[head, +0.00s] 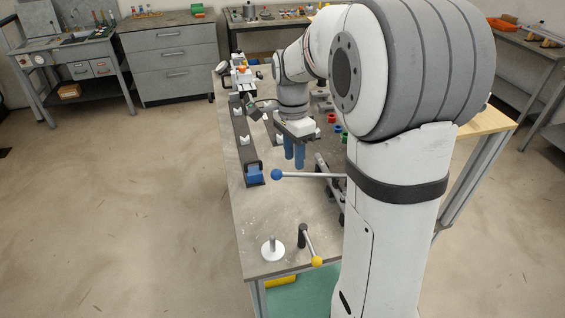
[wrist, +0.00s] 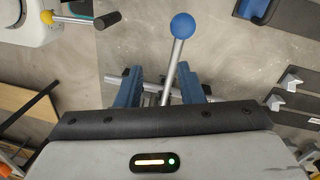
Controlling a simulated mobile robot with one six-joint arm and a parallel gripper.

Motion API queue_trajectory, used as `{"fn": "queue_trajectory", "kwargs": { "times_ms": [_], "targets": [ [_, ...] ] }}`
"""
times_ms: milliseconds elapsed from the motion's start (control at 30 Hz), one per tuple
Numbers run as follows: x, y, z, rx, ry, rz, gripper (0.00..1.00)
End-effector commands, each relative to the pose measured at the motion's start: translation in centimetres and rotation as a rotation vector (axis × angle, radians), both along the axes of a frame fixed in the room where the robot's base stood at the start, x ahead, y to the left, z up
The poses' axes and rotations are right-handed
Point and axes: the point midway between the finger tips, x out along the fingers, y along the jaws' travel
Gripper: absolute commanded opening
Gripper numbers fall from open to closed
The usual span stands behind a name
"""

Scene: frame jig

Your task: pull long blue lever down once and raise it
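The long lever has a grey rod and a blue ball knob (head: 277,174). In the head view the rod (head: 318,175) runs nearly level from the knob to a dark mount partly hidden behind my arm. My gripper (head: 294,162) points down with its two blue fingers apart, their tips just above the rod near the knob. In the wrist view the blue knob (wrist: 183,26) lies beyond the fingertips, and the rod (wrist: 173,68) passes between the open fingers of my gripper (wrist: 160,78). No contact is visible, and I cannot tell the exact height gap.
A shorter lever with a yellow knob (head: 317,261) and a white round base with a post (head: 273,249) stand near the table's front edge. A long dark rail with a blue block (head: 254,174) lies left of my gripper. Bare tabletop (head: 262,215) lies between.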

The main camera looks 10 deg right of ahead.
Motion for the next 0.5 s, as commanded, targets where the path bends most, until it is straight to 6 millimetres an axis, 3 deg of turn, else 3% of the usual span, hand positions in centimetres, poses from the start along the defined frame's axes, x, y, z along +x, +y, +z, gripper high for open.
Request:
{"fn": "queue_trajectory", "kwargs": {
  "times_ms": [33, 200, 367, 500],
  "targets": [
    [0.9, -0.2, -1.2, -0.008, 0.021, -0.056, 0.34],
    [2.4, -0.5, -2.6, -0.027, 0.057, -0.180, 0.34],
    [2.3, -0.5, -3.8, -0.031, 0.062, -0.198, 0.34],
    [1.8, -0.5, -6.0, -0.030, 0.064, -0.198, 0.34]
  ]
}}
